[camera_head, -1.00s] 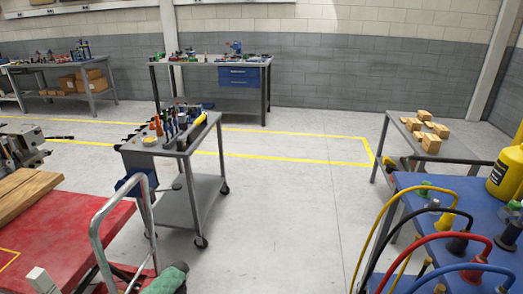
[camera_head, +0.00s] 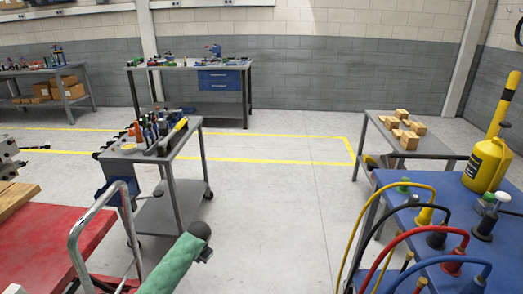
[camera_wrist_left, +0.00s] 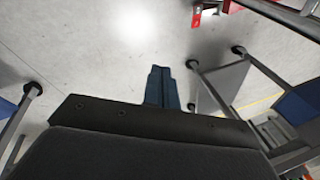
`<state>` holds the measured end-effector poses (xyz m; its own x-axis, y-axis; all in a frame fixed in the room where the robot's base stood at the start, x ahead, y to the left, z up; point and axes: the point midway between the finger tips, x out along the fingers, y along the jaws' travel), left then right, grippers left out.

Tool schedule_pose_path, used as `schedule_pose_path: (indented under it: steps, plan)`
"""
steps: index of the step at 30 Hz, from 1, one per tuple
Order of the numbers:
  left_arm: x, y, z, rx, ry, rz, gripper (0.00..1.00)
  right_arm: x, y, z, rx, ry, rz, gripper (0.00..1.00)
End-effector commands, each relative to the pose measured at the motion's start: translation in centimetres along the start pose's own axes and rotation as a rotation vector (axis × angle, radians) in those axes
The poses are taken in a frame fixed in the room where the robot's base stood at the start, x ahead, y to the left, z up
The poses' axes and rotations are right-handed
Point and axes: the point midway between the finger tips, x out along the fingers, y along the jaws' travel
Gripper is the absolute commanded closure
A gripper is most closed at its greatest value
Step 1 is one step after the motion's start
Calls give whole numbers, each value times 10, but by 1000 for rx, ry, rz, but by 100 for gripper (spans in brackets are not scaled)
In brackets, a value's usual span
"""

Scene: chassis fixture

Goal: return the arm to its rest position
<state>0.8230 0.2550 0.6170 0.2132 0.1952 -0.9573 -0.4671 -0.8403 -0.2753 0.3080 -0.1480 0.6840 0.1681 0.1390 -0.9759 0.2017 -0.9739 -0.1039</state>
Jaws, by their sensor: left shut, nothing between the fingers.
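My left arm, in a green sleeve (camera_head: 175,266), comes up from the bottom of the head view. Its dark end and left gripper (camera_head: 205,255) are over the open floor, to the right of the small tool cart. In the left wrist view the left gripper's two dark blue fingers (camera_wrist_left: 161,88) lie together, shut and empty, with bare grey floor beyond them. My right gripper is in neither current view.
A grey tool cart (camera_head: 186,183) stands left of the arm, with a silver handrail (camera_head: 73,245) and red-topped table (camera_head: 40,240) nearer. A blue table (camera_head: 437,208) with looped cables stands at right. The floor between (camera_head: 285,215) is clear.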

Motion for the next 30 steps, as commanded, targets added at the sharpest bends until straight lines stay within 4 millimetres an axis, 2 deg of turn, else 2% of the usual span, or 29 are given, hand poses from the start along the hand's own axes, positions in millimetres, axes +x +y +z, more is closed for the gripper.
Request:
schedule_pose_path:
  steps: [1,3,7,12,15,21,25,30]
  plan:
    - [-23,15,-4,-12,44,2,100,0,0,0,0,0,0,64]
    - [-52,32,-4,-33,95,3,100,0,0,0,0,0,1,64]
    - [-103,66,8,-74,185,16,100,0,0,0,0,-1,1,64]
    - [-160,105,43,-129,280,44,100,0,0,1,0,-1,1,64]
    - [-184,124,69,-157,318,63,100,0,0,1,0,-2,0,64]
    - [-222,155,125,-207,371,101,100,0,0,2,1,-3,-1,64]
    - [-237,172,162,-241,384,125,100,0,-1,2,2,-3,-2,64]
    - [-247,195,210,-284,373,165,100,0,-1,2,2,-3,-2,64]
